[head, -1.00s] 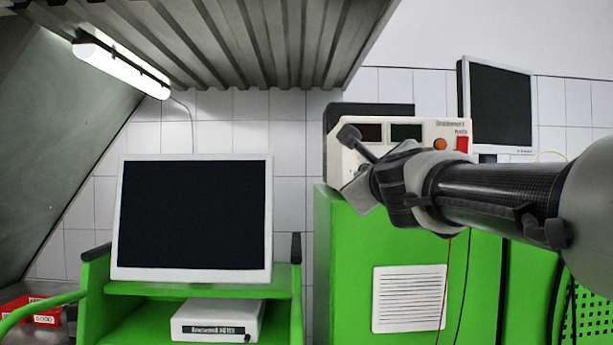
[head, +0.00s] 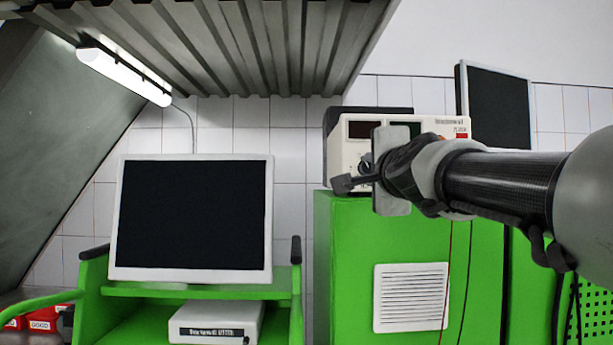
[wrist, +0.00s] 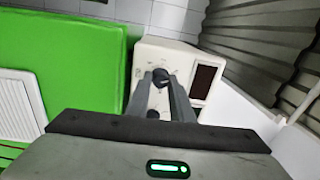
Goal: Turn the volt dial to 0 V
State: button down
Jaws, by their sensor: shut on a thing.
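The power supply (head: 343,160) is a cream-fronted box with dark displays on the green cabinet. It also shows in the wrist view (wrist: 150,55), where its front carries two black dials. My gripper (wrist: 161,80) has one finger on each side of the dial (wrist: 160,76) farther from my palm and is shut on it. The other black dial (wrist: 153,114) lies between the fingers, closer to the palm. The dial labels and setting are too small to read. In the head view my gripper (head: 378,172) is at the front panel and hides much of it.
The green cabinet (head: 345,255) with a white vent stands under the power supply. A monitor (head: 497,108) stands behind at right. A larger monitor (head: 192,220) and a white box (head: 217,322) are on a green bench at left. A corrugated canopy (head: 240,45) hangs above.

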jog(key=n+b, duration=0.3)
jog(key=n, duration=0.4)
jog(key=shift+f+y+b, duration=0.15)
jog(key=shift+y+b, duration=0.15)
jog(key=shift+b, duration=0.05)
jog(key=n+b, duration=0.3)
jog(key=n, duration=0.3)
jog(key=shift+g, duration=0.3)
jog(key=n, duration=0.2)
jog(key=n+b, duration=0.1)
jog(key=n, duration=0.2)
jog(key=shift+r+n, duration=0.3)
jog(key=shift+n, duration=0.1)
jog(key=shift+n+g, duration=0.3)
jog(key=shift+n, duration=1.9)
jog(key=c, duration=1.6)
grip_release()
jog(key=shift+o, duration=0.2)
